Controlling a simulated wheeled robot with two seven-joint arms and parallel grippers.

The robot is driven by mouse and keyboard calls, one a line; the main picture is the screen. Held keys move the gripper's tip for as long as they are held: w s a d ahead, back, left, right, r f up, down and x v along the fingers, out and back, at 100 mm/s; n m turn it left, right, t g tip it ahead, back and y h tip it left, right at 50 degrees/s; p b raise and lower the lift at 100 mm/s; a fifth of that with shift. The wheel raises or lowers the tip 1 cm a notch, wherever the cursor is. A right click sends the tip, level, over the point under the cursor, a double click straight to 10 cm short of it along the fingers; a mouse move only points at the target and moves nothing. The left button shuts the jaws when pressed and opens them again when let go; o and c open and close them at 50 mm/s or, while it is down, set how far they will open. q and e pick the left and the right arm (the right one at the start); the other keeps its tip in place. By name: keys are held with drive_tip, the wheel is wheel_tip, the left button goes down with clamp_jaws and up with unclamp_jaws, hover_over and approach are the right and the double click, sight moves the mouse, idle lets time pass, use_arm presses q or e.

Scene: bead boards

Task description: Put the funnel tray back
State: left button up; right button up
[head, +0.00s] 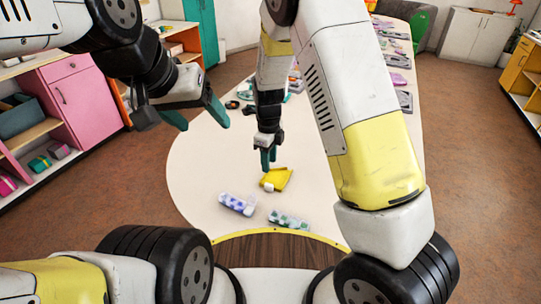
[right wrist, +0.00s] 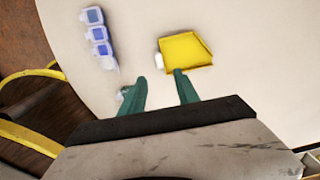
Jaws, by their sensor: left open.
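The yellow funnel tray (head: 280,178) lies on the cream table (head: 205,165), near the middle of its front part. It also shows in the right wrist view (right wrist: 187,52), with a small white piece at its left edge. My right gripper (head: 268,158) points down just behind and above the tray in the head view. In the right wrist view its two teal fingers are apart and empty, with the tray beyond their tips. My left gripper (head: 197,116) is open and empty, raised at the left, away from the tray.
A clear strip holder with purple contents (head: 237,204) and one with green contents (head: 289,220) lie in front of the tray. Several small items lie farther back on the table. Pink shelves (head: 75,95) stand at the left. The table's left part is bare.

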drive_tip(key=s+d+r+n+t+y, duration=0.1)
drive_tip(key=s+d+r+n, duration=0.3)
drive_tip(key=r, duration=0.5)
drive_tip(key=s+d+r+n+t+y, duration=0.15)
drive_tip(key=d+r+n, duration=0.3)
drive_tip(key=r, duration=0.55)
drive_tip(key=s+d+r+n+t, duration=0.1)
drive_tip(key=s+d+r+n, duration=0.3)
drive_tip(key=s+n, duration=0.3)
drive_tip(key=s+d+r+n+t, duration=0.2)
drive_tip(key=s+d+r+n, duration=0.2)
drive_tip(key=s+n, duration=0.3)
drive_tip(key=shift+s+r, duration=0.6)
drive_tip(key=shift+s, duration=0.3)
